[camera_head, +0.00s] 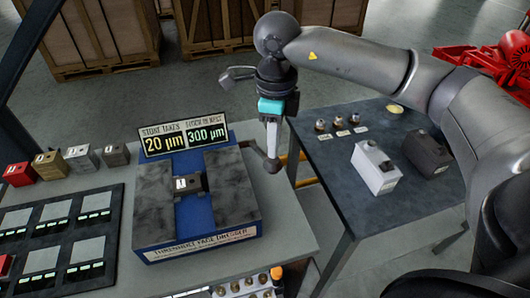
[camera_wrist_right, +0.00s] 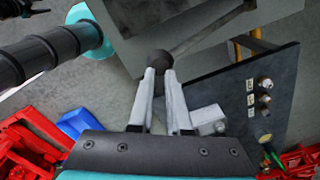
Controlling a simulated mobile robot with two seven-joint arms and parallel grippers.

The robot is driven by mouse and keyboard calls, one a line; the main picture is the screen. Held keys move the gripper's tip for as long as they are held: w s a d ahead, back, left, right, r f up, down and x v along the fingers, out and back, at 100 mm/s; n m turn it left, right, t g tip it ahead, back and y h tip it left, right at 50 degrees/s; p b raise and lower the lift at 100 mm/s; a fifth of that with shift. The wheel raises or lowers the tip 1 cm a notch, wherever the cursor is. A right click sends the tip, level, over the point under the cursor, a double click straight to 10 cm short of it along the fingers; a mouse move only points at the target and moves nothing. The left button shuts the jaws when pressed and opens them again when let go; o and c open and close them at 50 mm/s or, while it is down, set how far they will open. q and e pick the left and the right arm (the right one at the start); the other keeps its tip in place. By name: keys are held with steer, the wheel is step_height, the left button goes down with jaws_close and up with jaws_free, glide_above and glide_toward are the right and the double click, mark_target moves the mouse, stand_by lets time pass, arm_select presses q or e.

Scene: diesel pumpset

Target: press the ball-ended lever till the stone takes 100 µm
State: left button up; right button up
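The face dresser (camera_head: 205,235) is a blue machine with dark stone-like blocks. In the right wrist view the dark ball (camera_wrist_right: 161,62) is at my fingertips and the rod (camera_wrist_right: 208,30) runs up and right. My right gripper (camera_head: 272,150) points down with its tips at the ball. Its fingers (camera_wrist_right: 160,72) show a narrow gap; whether they grip the ball is unclear. My left gripper is out of view.
Red, tan and grey blocks (camera_head: 80,159) and dark panels (camera_head: 40,265) lie left of the dresser. A dark side table (camera_head: 345,205) at right holds small knobs (camera_head: 340,126), a white box (camera_head: 375,167) and a dark box (camera_head: 425,154). Wooden crates (camera_head: 105,35) stand behind.

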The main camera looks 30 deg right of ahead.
steer(key=shift+o, duration=0.5)
steer(key=shift+f, duration=0.15)
steer(key=shift+f+b, duration=1.7)
step_height(320, 180, down, 6)
steer(key=s+b, duration=0.2)
steer(key=b, duration=0.2)
steer(key=shift+s+a+b, duration=0.3)
steer(key=shift+s+b, duration=0.05)
steer(key=shift+b, duration=0.05)
steer(key=shift+r, duration=0.15)
